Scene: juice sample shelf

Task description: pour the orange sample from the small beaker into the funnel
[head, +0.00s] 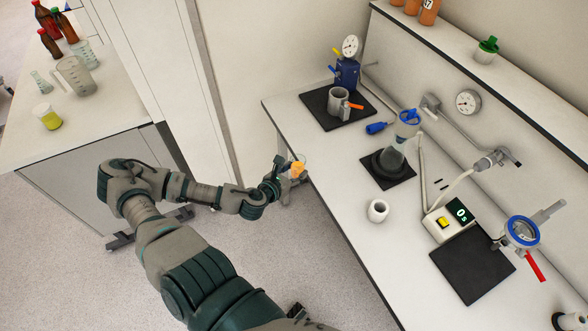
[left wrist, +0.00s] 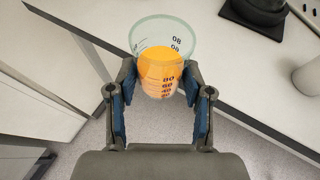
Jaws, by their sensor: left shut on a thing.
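My left gripper (head: 280,176) is shut on the small beaker (head: 299,169), a clear glass holding orange liquid. The beaker is held in the air near the bench's left front edge, beside it in the picture. In the left wrist view, the gripper (left wrist: 160,85) has its pads on both sides of the beaker (left wrist: 162,60). Its printed marks and the orange sample show clearly there. My right gripper is not in view.
The bench (head: 345,175) also holds a grey cup on a black mat (head: 338,103), a white cup (head: 377,210), a timer box (head: 450,218) and a blue-ringed device (head: 522,231). A left counter (head: 75,125) holds bottles and beakers. Open floor lies between them.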

